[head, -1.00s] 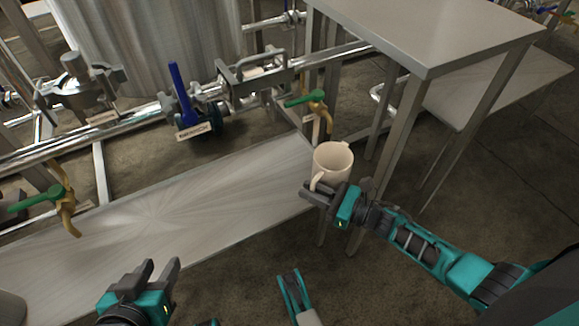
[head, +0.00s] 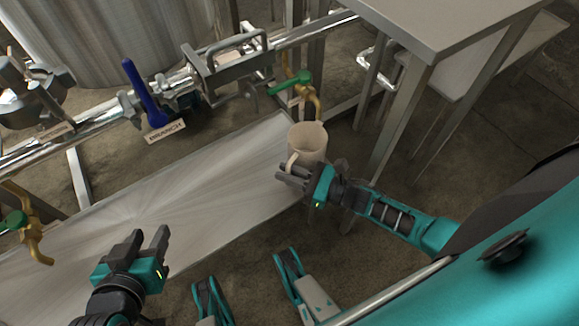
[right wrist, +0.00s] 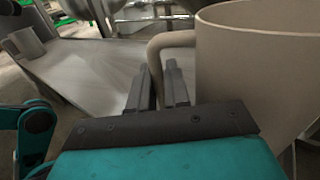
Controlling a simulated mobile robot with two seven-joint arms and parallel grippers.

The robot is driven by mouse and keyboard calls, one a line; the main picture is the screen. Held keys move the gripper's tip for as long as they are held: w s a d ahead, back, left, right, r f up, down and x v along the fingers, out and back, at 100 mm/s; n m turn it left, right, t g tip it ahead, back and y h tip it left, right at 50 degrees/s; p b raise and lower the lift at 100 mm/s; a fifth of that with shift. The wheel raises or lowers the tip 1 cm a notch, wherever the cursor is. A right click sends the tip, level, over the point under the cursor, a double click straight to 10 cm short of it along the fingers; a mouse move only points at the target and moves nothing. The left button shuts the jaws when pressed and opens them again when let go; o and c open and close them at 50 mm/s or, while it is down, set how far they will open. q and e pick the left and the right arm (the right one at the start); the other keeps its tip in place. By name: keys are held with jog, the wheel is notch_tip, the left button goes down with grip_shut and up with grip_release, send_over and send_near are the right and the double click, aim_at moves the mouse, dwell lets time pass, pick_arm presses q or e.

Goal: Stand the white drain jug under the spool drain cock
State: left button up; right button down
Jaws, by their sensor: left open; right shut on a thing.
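The white drain jug (head: 308,143) is upright at the right end of the low steel bench. My right gripper (head: 288,176) is shut on its handle, and the right wrist view shows the handle (right wrist: 163,50) at the fingers and the large jug wall (right wrist: 255,70) beside them. I cannot tell whether the jug's base touches the bench. A brass drain cock with a green lever (head: 303,88) is just behind and above the jug in the head view. A second such cock (head: 30,228) is at the far left. My left gripper (head: 150,240) is open and empty at the bench's front edge.
The low bench (head: 160,195) is bare in its middle. A taller steel table (head: 440,25) stands to the right, its legs close to my right arm. A pipe run with a blue-handled valve (head: 146,93) tagged BRANCH passes behind the bench.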

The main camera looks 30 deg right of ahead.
jog(key=c, duration=1.1)
grip_release()
jog(key=shift+f, duration=0.1)
jog(key=shift+s+d, duration=0.1)
jog(key=shift+s, duration=0.05)
jog(key=v, duration=1.1)
jog(key=shift+s+d+p, duration=0.2)
jog(key=shift+s+p, duration=0.05)
jog(key=shift+p, duration=0.15)
jog(key=shift+s+d, duration=0.1)
